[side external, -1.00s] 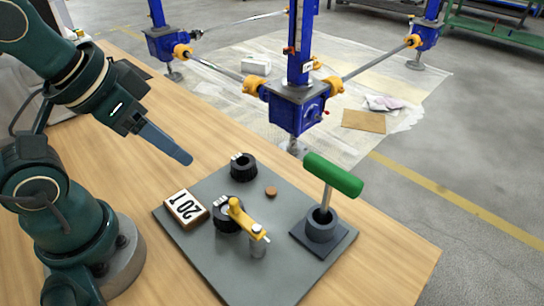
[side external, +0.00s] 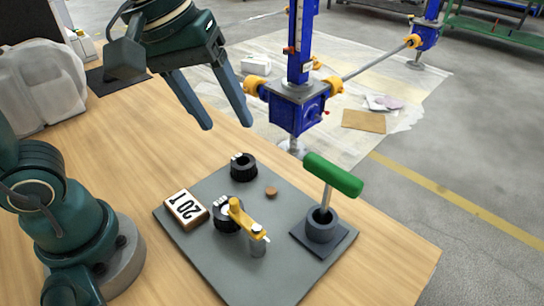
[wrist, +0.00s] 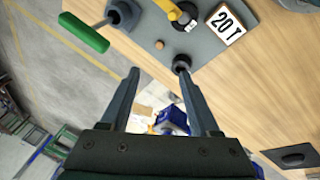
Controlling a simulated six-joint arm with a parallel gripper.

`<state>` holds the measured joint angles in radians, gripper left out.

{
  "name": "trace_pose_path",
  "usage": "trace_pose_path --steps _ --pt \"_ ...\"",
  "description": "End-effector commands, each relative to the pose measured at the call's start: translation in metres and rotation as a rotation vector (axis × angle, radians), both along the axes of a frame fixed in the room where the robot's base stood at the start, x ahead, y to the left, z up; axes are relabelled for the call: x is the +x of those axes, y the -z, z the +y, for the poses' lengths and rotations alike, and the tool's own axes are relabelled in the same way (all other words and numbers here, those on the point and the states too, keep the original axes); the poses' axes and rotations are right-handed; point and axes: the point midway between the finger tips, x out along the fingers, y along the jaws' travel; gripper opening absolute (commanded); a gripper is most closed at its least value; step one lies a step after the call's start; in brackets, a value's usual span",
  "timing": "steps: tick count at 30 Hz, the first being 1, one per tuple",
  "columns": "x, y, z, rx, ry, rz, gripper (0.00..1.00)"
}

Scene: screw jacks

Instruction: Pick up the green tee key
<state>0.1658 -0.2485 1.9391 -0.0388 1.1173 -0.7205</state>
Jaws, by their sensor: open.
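The green tee key (side external: 333,176) stands nearly upright in a dark round socket (side external: 321,226) on a square base at the right of the grey board. Its green handle is on top and its metal shaft goes down into the socket. In the wrist view the green handle (wrist: 83,32) lies at the upper left. My gripper (side external: 228,126) is open and empty, above and left of the key, apart from it. In the wrist view its two fingers (wrist: 160,75) are spread, with the key outside them to the left.
The grey board (side external: 190,243) also holds a 20 T block (side external: 186,210), a yellow-handled crank on a black knob (side external: 234,215), a black ring (side external: 243,167) and a small brown disc (side external: 271,191). Blue screw jacks (side external: 298,105) stand behind the table.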

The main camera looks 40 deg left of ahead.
Motion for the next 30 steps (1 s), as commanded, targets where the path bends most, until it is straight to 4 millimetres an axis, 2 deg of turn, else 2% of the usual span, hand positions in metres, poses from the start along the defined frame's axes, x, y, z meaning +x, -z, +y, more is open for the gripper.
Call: trace_pose_path --steps 3,9,16,21,30 --pt "0.023 -0.002 -0.023 -0.071 -0.17 0.084 0.62" --pt "0.053 0.007 -0.065 -0.154 -0.476 0.222 0.62" --pt "0.071 0.03 -0.11 -0.187 -0.795 0.348 0.62" --pt "0.073 0.042 -0.127 -0.188 -0.929 0.39 0.62" --pt "0.074 0.058 -0.134 -0.186 -0.977 0.404 0.62"
